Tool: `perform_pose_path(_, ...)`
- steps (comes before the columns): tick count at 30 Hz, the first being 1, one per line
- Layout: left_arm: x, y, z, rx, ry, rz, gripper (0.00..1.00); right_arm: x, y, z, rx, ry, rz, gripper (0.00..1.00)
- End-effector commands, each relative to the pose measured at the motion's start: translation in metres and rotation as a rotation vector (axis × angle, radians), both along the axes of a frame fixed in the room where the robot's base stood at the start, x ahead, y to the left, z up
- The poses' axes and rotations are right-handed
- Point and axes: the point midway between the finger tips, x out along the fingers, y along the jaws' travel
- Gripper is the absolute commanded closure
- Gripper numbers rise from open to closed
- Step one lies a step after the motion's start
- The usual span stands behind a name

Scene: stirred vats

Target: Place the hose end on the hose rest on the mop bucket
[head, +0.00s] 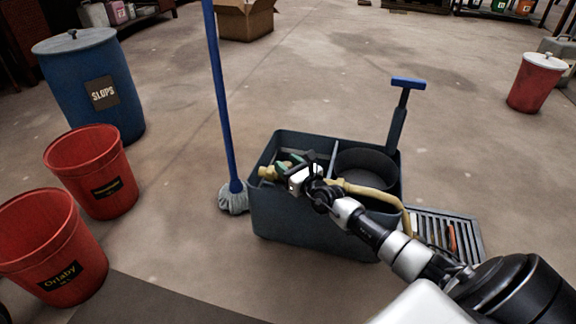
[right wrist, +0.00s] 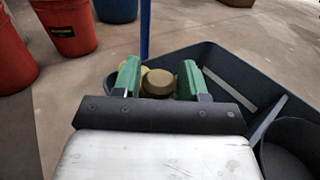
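The dark blue-grey mop bucket (head: 300,222) stands on the floor, with a divider and a round wringer basket (head: 366,165). My right gripper (head: 285,168) is over its left part. In the head view the hose end (head: 266,173) shows left of the fingers, near the bucket's left rim. The tan hose (head: 368,191) runs right from the gripper across the bucket. I cannot make out the hose rest, nor whether the hose end touches it. My left gripper is not in view.
A mop (head: 222,100) stands upright left of the bucket. Two red buckets (head: 92,170) (head: 50,245) and a blue slops barrel (head: 85,80) stand at left. A floor grate (head: 455,225) lies at right, and a red bin (head: 537,82) stands farther back. Open floor lies behind.

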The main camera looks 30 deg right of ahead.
Motion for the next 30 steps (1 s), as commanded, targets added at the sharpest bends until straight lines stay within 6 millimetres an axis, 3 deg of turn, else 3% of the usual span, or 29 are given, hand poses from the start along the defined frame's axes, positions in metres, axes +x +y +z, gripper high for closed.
perform_pose_path(1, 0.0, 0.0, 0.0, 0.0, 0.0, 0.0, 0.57, 0.0, 0.0, 0.001, 0.0, 0.0, 0.0, 0.5)
perform_pose_path(3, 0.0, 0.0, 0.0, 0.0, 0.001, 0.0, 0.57, 0.0, 0.0, 0.001, 0.0, 0.0, 0.0, 0.39)
perform_pose_path(14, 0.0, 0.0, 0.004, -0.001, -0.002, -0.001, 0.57, 0.0, 0.0, 0.005, -0.001, 0.0, 0.0, 0.39)
perform_pose_path(30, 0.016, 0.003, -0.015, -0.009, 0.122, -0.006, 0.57, -0.097, -0.008, 0.004, -0.002, 0.004, 0.001, 0.39)
